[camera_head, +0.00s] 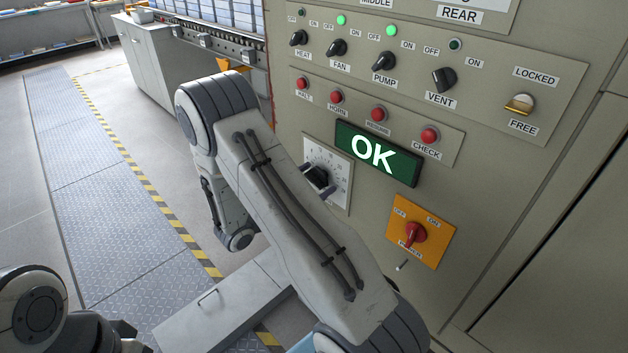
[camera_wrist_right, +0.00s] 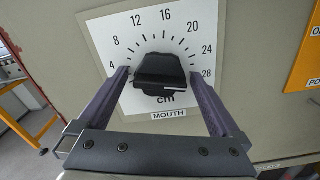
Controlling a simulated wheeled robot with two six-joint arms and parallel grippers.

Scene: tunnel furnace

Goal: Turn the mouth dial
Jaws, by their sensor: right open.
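The mouth dial is a black knob (camera_wrist_right: 160,72) on a white square scale plate (camera_wrist_right: 112,40) marked in cm, with the word MOUTH below. In the wrist view the right gripper (camera_wrist_right: 161,76) is open, with one purple-grey finger on each side of the knob. I cannot tell whether the fingers touch it, and its exact reading is unclear. In the head view the dial plate (camera_head: 342,173) shows partly behind my right arm, which hides most of the gripper. Part of my left arm shows at the lower left; its gripper is not visible.
Beside the dial are a lit green OK display (camera_head: 378,154), an orange plate with a red power switch (camera_head: 413,234), and red buttons with black knobs above. The grey panel rises at the right. A grey cabinet (camera_head: 150,55) stands at the back left; the walkway is clear.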

